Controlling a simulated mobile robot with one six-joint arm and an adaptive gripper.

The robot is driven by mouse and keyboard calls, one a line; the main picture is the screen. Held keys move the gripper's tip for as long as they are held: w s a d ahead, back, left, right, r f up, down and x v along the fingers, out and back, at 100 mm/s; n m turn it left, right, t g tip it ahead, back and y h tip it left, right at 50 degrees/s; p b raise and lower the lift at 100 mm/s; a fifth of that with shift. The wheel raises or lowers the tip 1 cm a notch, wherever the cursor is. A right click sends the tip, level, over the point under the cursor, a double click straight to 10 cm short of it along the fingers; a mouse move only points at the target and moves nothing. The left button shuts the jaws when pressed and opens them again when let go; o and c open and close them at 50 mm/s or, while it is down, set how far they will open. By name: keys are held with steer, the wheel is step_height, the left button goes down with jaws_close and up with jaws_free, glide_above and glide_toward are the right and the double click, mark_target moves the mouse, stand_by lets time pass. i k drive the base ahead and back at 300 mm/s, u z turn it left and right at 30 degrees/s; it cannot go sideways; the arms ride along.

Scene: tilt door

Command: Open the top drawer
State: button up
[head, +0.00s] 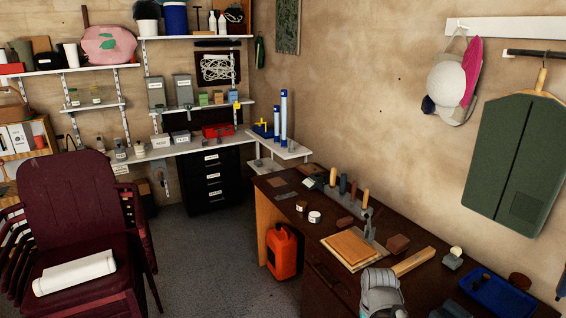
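A black drawer cabinet (237,181) stands under the white shelf-desk at the back. Its drawers are stacked, with pale labels and handles, and its top drawer (212,160) looks shut. The dark brown workbench (312,257) at the right also has a drawer front (328,275) with a handle below its top; it looks shut too. The frame does not settle which top drawer is meant. No gripper fingers show.
Stacked dark red chairs (70,205) fill the left, with a white roll (74,272) on the seat. An orange canister (283,252) stands beside the workbench. Tools, a wooden board (350,247) and a blue tray (497,292) lie on the bench. Grey floor between is clear.

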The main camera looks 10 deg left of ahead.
mark_target(211, 162)
steer(key=u, duration=0.3)
steer(key=i, duration=0.85)
steer(key=u, duration=0.6)
steer(key=i, duration=0.8)
steer(key=u, duration=0.45)
steer(key=i, duration=1.5)
steer(key=z, duration=0.3)
steer(key=i, duration=1.4)
steer(key=z, duration=0.4)
